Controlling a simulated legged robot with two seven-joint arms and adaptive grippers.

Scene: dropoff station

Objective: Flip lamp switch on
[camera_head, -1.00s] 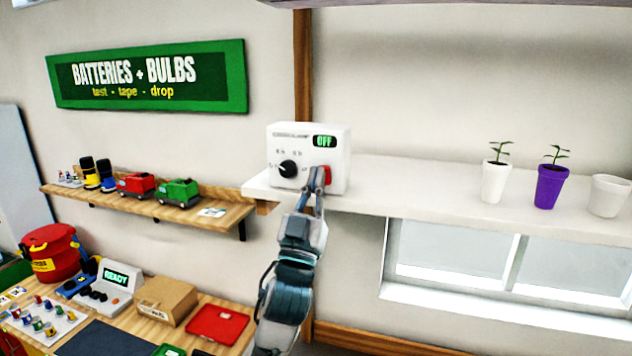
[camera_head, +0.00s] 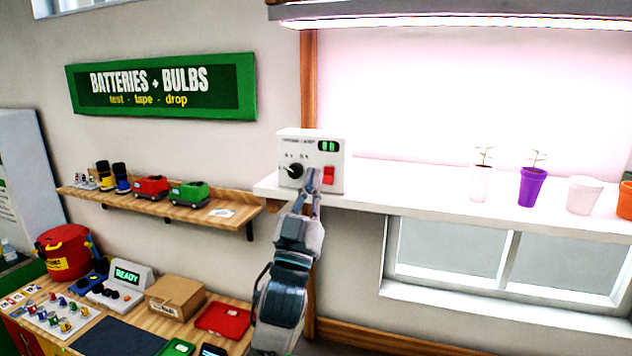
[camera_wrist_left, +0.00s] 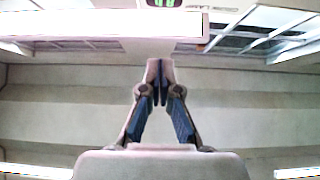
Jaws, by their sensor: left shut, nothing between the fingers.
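The white control box (camera_head: 311,149) stands at the left end of the white shelf. It has a black knob (camera_head: 292,171), a lit green display (camera_head: 327,146) whose text I cannot read clearly, and a red rocker switch (camera_head: 329,174). The lamp (camera_head: 450,20) above the shelf is lit pinkish white. My left gripper (camera_head: 313,182) is in front of the box, just left of the red switch; I cannot tell whether it touches the box. In the wrist view its fingertips (camera_wrist_left: 158,70) are together and empty. My right gripper is not in view.
A purple pot (camera_head: 532,187), white pots and an orange pot (camera_head: 625,200) stand on the white shelf (camera_head: 420,187). A wooden shelf with toy vehicles (camera_head: 189,195) is on the left. Below it is a bench with a cardboard box (camera_head: 175,297) and red tray (camera_head: 223,318).

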